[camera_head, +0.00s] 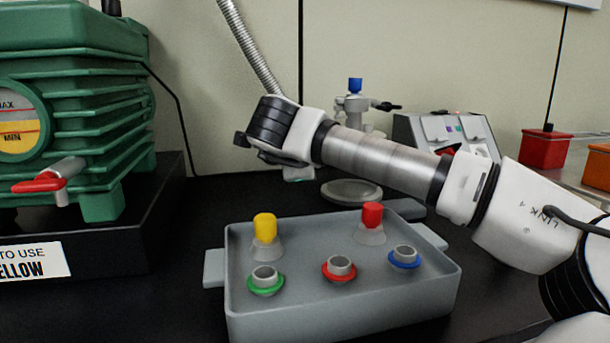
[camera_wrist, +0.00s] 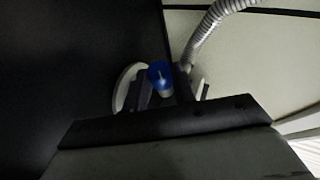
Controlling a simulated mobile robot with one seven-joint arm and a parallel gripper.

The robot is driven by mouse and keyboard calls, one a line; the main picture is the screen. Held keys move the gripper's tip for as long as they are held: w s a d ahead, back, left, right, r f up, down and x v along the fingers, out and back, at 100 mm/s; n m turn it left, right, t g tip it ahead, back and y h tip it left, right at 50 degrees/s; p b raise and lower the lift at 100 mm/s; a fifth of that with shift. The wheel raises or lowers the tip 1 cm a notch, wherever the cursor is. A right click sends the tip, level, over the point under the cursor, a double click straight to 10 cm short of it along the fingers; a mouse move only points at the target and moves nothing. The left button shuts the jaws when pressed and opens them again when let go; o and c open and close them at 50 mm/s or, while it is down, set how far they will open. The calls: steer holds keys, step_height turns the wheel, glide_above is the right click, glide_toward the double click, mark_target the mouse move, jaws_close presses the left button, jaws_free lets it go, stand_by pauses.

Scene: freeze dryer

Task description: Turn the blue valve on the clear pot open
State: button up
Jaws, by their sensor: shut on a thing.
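In the wrist view, a blue valve part (camera_wrist: 160,76) sits between the two dark fingers of my gripper (camera_wrist: 164,88), and the gripper is shut on it. A pale curved rim (camera_wrist: 125,88) shows just left of the fingers. In the head view, my arm comes in from the right and its wrist is at the upper middle; the fingertips and the gripped part are hidden behind it. I cannot make out the clear pot's body, and the valve's angle cannot be told.
A grey tray (camera_head: 340,306) holds yellow-, red-, green- and blue-marked pieces in front. A green pump (camera_head: 75,110) stands left. A ribbed hose (camera_head: 250,45) runs down behind my wrist. A blue-capped fitting (camera_head: 355,86) and a grey-white instrument (camera_head: 445,130) stand behind my arm.

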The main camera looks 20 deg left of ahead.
steer(key=shift+b, duration=0.4)
steer(key=o, duration=1)
steer(key=shift+s, duration=0.15)
steer(key=p+v, duration=0.2)
steer(key=v, duration=1.1)
steer(key=shift+s, duration=0.4)
steer(key=shift+d+f+p, duration=0.1)
steer(key=shift+d+p, duration=0.05)
steer(key=shift+p, duration=0.15)
